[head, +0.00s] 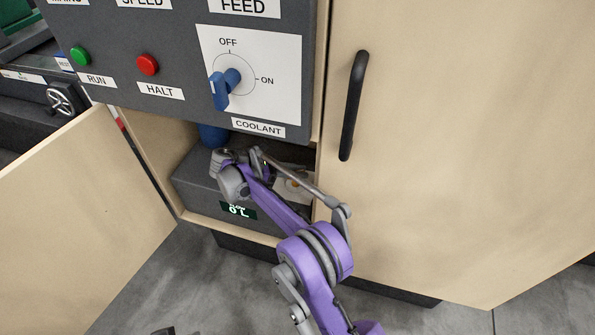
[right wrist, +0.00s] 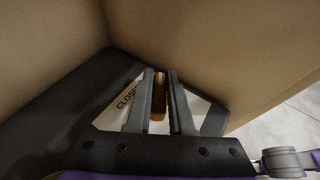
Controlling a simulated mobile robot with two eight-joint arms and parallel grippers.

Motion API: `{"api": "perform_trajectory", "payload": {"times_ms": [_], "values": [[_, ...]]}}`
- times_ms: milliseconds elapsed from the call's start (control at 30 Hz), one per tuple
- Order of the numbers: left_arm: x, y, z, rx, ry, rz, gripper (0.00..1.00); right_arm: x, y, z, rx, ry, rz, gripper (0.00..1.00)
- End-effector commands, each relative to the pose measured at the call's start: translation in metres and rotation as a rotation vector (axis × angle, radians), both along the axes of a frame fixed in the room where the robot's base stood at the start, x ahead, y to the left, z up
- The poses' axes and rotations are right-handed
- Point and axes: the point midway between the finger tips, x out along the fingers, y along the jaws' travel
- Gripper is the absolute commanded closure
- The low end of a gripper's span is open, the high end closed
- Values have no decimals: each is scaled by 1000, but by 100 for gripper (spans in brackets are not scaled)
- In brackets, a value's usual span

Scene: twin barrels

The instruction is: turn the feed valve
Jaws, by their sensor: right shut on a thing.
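An orange-brown handle (right wrist: 158,98), which I take for the feed valve, stands on a white plate (right wrist: 200,108) lettered "CLOSED" in the right wrist view. My right gripper (right wrist: 161,85) is shut on this handle, one dark finger on each side. In the head view my right arm reaches into the open cabinet under the control panel. The white plate (head: 297,189) shows partly there behind my arm. My right gripper's fingertips are hidden in that view, and so is which way the handle points. My left gripper does not clearly show.
A grey control panel (head: 180,35) with a blue coolant knob (head: 219,90) overhangs the cabinet. An open wooden door (head: 80,210) stands at left, and a closed door with a black handle (head: 353,105) at right. A grey box (head: 195,195) with a display sits inside.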

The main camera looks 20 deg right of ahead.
Motion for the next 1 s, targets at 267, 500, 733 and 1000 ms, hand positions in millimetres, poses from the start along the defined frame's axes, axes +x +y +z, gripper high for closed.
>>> {"api": "perform_trajectory", "payload": {"times_ms": [267,500,733,1000], "values": [[1,0,-5,0,1,0,50,-1,0,-1,1,1,-120,100],[1,0,-6,0,1,0,50,-1,0,-1,2,1,-153,100],[1,0,-6,0,1,0,50,-1,0,0,2,1,-155,100],[1,0,-6,0,1,0,50,-1,0,0,1,1,-154,57]]}}
